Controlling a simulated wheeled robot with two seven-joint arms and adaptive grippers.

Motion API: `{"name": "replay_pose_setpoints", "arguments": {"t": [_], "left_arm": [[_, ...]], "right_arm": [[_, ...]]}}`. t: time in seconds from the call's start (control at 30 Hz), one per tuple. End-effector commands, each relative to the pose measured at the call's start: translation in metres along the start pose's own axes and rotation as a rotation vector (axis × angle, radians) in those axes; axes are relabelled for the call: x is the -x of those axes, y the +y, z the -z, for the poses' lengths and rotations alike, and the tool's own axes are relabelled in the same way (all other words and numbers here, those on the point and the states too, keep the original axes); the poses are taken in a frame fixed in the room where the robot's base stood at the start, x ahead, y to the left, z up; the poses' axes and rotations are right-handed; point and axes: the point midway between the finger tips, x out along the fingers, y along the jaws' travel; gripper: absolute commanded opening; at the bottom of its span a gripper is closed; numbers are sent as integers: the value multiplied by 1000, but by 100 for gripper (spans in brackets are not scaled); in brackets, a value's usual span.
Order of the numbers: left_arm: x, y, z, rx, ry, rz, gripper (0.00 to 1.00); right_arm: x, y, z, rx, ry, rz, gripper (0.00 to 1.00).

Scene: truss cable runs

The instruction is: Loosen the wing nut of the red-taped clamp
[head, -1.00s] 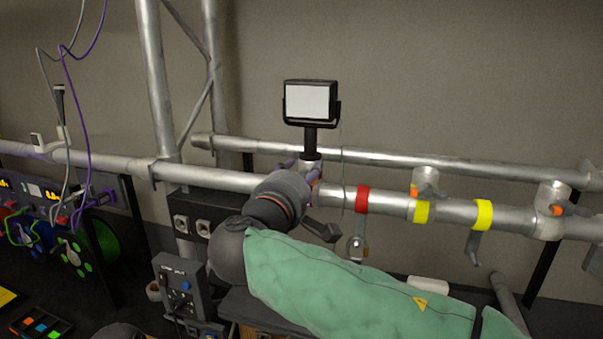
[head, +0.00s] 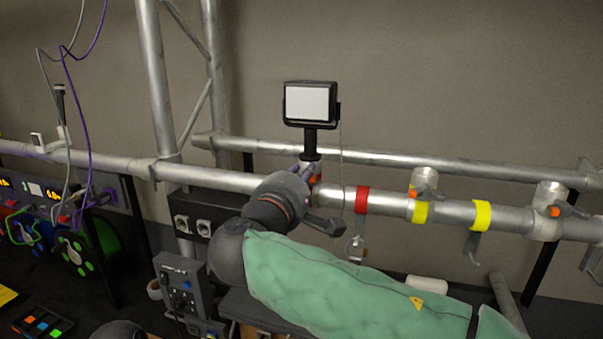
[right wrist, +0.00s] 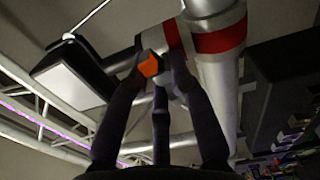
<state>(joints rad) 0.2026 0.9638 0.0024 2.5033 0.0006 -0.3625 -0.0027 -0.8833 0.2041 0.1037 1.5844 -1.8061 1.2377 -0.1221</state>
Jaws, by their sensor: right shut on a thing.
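The red tape (head: 361,200) is a band around the silver tube, just right of the clamp that carries a lamp (head: 310,103). My right gripper (head: 312,174) is at this clamp, below the lamp, and mostly hides it. A bit of orange shows beside the fingers. In the right wrist view, my right gripper (right wrist: 158,78) has its dark fingers around the orange wing nut (right wrist: 149,66), shut on it. The red tape (right wrist: 220,39) is close by on the tube, and the lamp (right wrist: 72,76) hangs to the left. My left gripper is not in view.
A thin safety wire (head: 342,160) hangs from the lamp to a metal clip (head: 355,249). A second tube runs behind.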

Motion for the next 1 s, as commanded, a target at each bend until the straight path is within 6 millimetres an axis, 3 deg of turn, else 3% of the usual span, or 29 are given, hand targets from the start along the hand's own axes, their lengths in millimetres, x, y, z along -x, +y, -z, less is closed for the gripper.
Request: {"name": "replay_pose_setpoints", "arguments": {"t": [1.0], "left_arm": [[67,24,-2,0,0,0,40]], "right_arm": [[0,0,4,960,1,3,0]]}}
